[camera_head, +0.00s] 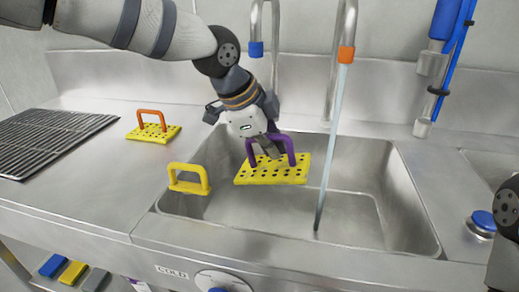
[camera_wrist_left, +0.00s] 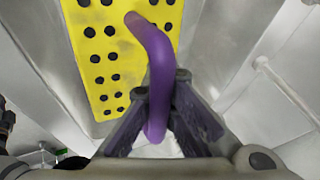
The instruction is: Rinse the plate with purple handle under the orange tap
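The yellow perforated plate (camera_head: 272,174) with the purple handle (camera_head: 291,150) hangs over the sink basin. My left gripper (camera_head: 270,150) is shut on the purple handle, and the plate is held roughly level below it. In the left wrist view, the fingers (camera_wrist_left: 162,118) close around the purple handle (camera_wrist_left: 158,70), with part of the yellow plate (camera_wrist_left: 98,58) behind. The orange tap (camera_head: 346,54) runs a stream of water (camera_head: 332,140) into the basin. The stream falls to the right of the plate, apart from it. My right gripper is out of view.
The sink basin (camera_head: 350,208) is open around the plate. A blue tap (camera_head: 255,49) stands left of the orange one. A yellow handle (camera_head: 188,180) rises at the basin's left edge. An orange-handled plate (camera_head: 153,132) and a dark grille (camera_head: 45,140) lie on the left counter.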

